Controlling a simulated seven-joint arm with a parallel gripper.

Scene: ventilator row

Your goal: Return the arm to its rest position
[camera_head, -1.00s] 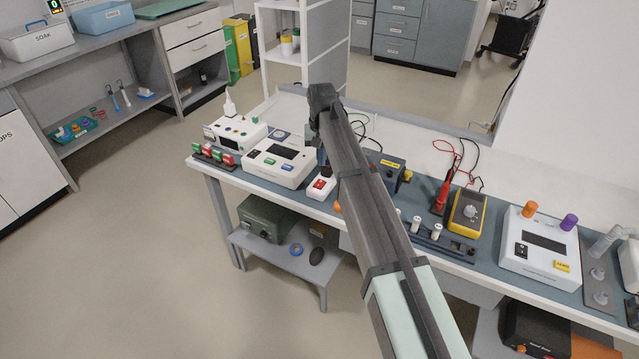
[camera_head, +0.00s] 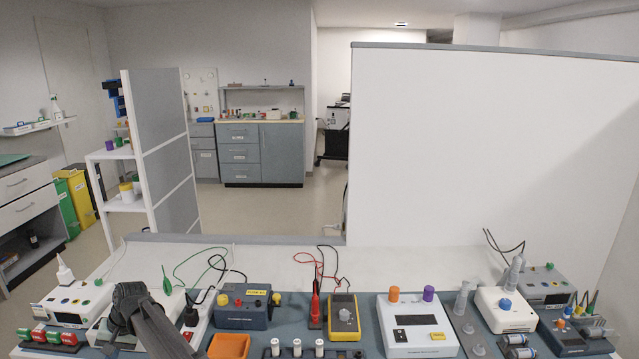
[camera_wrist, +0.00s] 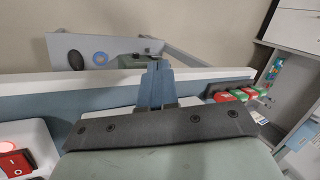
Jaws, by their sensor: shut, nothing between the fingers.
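My arm (camera_head: 152,322) shows at the lower left of the head view, in front of a white instrument on the bench. Its dark joint is uppermost, and my gripper is hidden there. In the wrist view my gripper (camera_wrist: 155,72) is shut and empty, its fingers together. The fingers appear across the bench's white front edge (camera_wrist: 50,86), with floor and a low shelf beyond. I cannot tell how high they are above the bench.
Red and green blocks (camera_head: 55,338) lie at the bench's left end. A blue power box (camera_head: 245,306), an orange tray (camera_head: 229,346), a yellow meter (camera_head: 343,318) and a white ventilator unit (camera_head: 418,328) stand to the right. The white rear bench top (camera_head: 400,262) is mostly clear.

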